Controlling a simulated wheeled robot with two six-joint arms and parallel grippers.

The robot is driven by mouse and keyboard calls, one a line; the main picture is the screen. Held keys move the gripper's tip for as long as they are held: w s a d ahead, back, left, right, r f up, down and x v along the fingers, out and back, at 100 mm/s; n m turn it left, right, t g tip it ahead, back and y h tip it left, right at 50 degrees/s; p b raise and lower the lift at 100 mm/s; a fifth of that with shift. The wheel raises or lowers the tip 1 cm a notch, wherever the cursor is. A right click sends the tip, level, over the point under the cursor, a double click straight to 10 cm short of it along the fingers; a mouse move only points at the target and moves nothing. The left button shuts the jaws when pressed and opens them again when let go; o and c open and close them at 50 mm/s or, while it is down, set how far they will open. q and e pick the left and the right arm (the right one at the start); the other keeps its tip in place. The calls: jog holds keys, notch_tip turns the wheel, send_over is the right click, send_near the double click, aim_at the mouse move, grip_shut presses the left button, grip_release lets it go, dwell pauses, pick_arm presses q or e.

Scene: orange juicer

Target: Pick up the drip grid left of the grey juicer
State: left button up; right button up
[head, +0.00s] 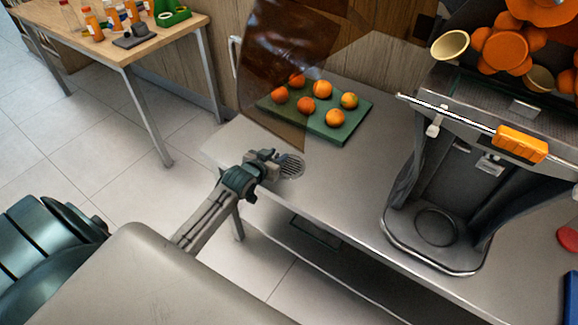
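The drip grid (292,166) is a small round slotted grey disc at the left end of the metal counter, left of the grey juicer (437,190). My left gripper (277,164) is at the grid's left edge, its fingertips overlapping or touching it. The fingers are too small and dark to tell whether they are closed on the grid. I cannot tell whether the grid rests on the counter or is slightly raised. The juicer's base has a round ring recess (436,227). My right gripper is not in view.
A green board (340,129) with several oranges (335,117) lies behind the grid, partly behind a brown transparent panel (283,60). The metal counter (345,185) is clear between grid and juicer. A wooden table (150,43) with bottles stands at the upper left.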

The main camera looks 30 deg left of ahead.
pick_arm(q)
grip_shut()
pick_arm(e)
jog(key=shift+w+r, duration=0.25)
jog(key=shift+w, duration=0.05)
pick_arm(q)
jog(key=shift+r, duration=0.1)
